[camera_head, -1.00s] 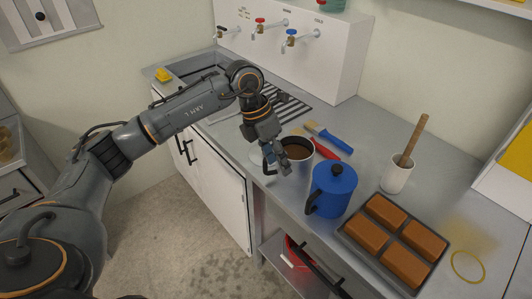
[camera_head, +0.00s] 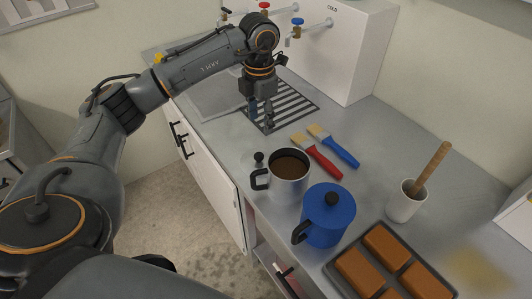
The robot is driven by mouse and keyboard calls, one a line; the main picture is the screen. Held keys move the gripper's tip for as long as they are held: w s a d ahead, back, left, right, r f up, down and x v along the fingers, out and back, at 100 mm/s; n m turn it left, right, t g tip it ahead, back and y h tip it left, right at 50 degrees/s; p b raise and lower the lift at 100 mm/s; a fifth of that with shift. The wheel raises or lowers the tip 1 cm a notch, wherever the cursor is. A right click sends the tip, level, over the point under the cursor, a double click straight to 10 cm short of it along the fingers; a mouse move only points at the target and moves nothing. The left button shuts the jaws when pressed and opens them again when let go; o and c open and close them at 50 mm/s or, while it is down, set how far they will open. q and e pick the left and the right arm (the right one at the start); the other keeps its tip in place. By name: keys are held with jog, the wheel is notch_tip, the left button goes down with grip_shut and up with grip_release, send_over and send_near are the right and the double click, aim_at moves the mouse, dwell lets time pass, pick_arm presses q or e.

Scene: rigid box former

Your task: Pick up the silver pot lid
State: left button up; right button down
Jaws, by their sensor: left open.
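The silver pot lid (camera_head: 249,168) lies on the metal counter just left of the silver mug; its black knob (camera_head: 259,157) shows, and the mug hides part of its rim. The silver mug (camera_head: 289,172) with a black handle holds brown liquid. My left gripper (camera_head: 261,128) is open and empty, pointing down near the striped drain rack, behind the lid and apart from it. My right gripper is not in view.
A blue pot (camera_head: 327,216) with its own lid stands in front of the mug. Red (camera_head: 318,157) and blue (camera_head: 337,148) brushes lie to the right. A white mortar (camera_head: 405,205) and a tray of brown blocks (camera_head: 343,292) are farther right. Taps (camera_head: 297,27) rise behind.

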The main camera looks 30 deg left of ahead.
pick_arm(q)
jog(key=p, duration=0.1)
send_over(259, 155)
notch_tip(259, 155, down, 7)
jog(key=shift+w+f, duration=0.1)
jog(key=shift+f, duration=0.2)
jog(key=f+p, duration=0.2)
jog(key=shift+s+f, duration=0.2)
jog(key=shift+f, duration=0.15)
notch_tip(259, 155, down, 2)
jog(key=shift+f+p, duration=0.1)
jog(key=shift+p, duration=0.25)
jog(key=shift+w+f, duration=0.1)
jog(key=shift+f, duration=0.05)
grip_shut()
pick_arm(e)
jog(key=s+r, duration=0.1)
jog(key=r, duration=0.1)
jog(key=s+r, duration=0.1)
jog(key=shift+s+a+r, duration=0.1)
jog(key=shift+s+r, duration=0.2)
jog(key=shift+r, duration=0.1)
